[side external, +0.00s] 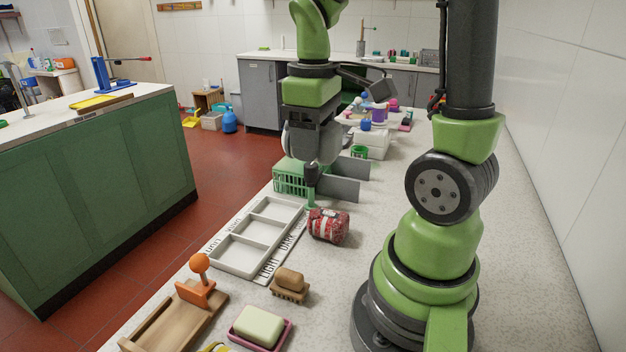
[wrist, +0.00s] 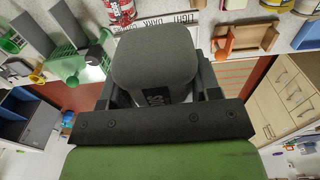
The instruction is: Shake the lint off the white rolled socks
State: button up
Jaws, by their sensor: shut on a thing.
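The white rolled socks (wrist: 155,62) fill the middle of the wrist view as a rounded bundle that looks grey in shade. In the side view the bundle (side external: 325,147) is at my gripper (side external: 304,146), above the counter. My gripper is shut on it, with dark fingers on both sides in the wrist view. Lint cannot be told apart on it. A shallow white tray (side external: 256,203) with several compartments lies in front, beside LIGHT and DARK lettering. A green basket (side external: 290,178) stands below and behind the held bundle.
Two grey upright panels (side external: 341,190) stand close below my gripper. A red patterned roll (side external: 328,227) lies right of the tray. A brush (side external: 290,284), a soap dish (side external: 260,328) and a wooden board (side external: 180,322) are nearer the camera. Colourful containers crowd the counter behind.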

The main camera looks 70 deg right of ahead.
notch_tip(320, 180, up, 4)
jog(key=shift+r, duration=0.1)
notch_tip(320, 180, down, 11)
dwell(1.5)
